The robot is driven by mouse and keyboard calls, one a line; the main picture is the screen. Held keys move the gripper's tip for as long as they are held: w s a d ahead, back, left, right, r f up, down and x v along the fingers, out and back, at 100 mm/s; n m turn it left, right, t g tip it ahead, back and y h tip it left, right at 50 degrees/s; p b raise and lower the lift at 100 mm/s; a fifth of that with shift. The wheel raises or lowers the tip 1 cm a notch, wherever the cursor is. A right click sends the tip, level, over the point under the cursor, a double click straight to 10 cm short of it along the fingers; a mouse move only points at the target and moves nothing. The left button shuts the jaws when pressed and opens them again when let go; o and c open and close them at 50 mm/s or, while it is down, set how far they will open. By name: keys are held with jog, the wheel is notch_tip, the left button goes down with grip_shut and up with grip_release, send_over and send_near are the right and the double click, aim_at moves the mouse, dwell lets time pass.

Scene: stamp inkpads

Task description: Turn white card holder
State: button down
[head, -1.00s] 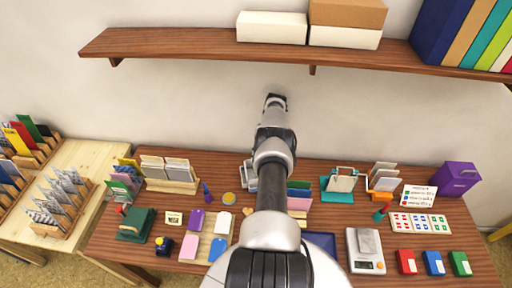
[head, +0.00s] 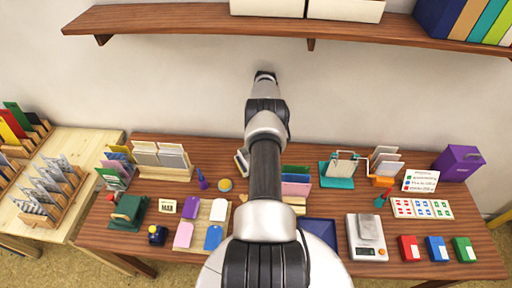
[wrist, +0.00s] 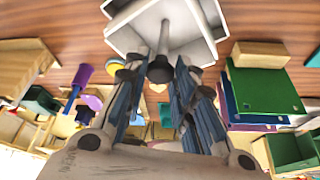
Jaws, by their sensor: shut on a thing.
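The white card holder (head: 241,163) stands on the brown table in the head view, slanted and partly hidden behind my arm. In the wrist view the white card holder (wrist: 137,32) fills the top middle, with a grey stem ending in a dark round knob (wrist: 160,69). My gripper (wrist: 158,76) has its blue-grey fingers on either side of this knob and is shut on the holder. The exact finger contact is hard to see. My gripper is hidden behind my arm in the head view.
A purple stamp (head: 202,180) and a yellow round pad (head: 226,185) stand left of the holder. A rack of coloured cards (head: 296,180) is close on its right. A wooden shelf (head: 200,20) runs along the wall above. Some table beside the holder is bare.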

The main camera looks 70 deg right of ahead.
jog(key=shift+w+n+b, duration=0.2)
jog(key=shift+n+b, duration=0.4)
jog(key=shift+b, duration=0.5)
jog(key=shift+r+g+b, duration=0.2)
jog(key=shift+g+b, duration=0.1)
jog(key=c, duration=1.5)
grip_release()
jog(key=shift+a, duration=0.15)
jog(key=shift+o, duration=1)
jog(key=shift+s+f, duration=0.1)
jog(key=shift+f, duration=0.05)
notch_tip(320, 180, up, 10)
